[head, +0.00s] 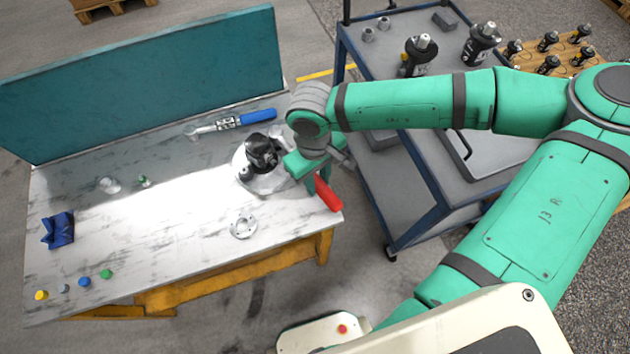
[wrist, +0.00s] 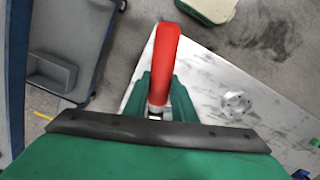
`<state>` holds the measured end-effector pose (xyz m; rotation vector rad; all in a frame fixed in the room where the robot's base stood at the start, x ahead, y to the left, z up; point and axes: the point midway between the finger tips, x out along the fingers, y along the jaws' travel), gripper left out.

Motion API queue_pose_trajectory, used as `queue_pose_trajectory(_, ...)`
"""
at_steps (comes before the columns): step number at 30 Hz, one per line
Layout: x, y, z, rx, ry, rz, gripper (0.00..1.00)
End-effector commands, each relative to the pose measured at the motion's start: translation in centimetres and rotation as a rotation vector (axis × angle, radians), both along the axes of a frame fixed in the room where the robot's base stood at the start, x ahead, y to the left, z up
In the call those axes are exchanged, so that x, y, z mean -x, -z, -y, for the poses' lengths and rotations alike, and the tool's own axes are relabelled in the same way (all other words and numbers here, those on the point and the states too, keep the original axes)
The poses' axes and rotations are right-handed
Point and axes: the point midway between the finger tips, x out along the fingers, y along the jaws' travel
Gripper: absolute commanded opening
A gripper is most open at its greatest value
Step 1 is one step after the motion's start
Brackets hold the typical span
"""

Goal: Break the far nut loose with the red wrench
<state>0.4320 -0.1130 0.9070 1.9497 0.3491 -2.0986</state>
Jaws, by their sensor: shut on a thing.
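The red wrench (head: 327,194) is at the right end of the workbench, its red handle pointing toward the bench's front right corner. In the wrist view the red handle (wrist: 165,62) stands out from between my gripper's fingers. My gripper (head: 304,172) is shut on the wrench, beside the motor; it also shows in the wrist view (wrist: 158,98). The black motor (head: 263,150) sits on a round white base (head: 247,176) left of my gripper. The wrench's head and the far nut are hidden, so I cannot tell whether they touch.
A blue-handled torque wrench (head: 240,121) lies behind the motor. A metal ring (head: 243,227) lies in front; it also shows in the wrist view (wrist: 236,103). A blue cart (head: 400,205) stands right of the bench (head: 190,240).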

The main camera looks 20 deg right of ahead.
Motion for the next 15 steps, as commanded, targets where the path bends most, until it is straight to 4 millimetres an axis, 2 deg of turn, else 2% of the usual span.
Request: queue_pose_trajectory(15,-0.33,0.36,0.8,-0.005,-0.063,-0.002,0.0)
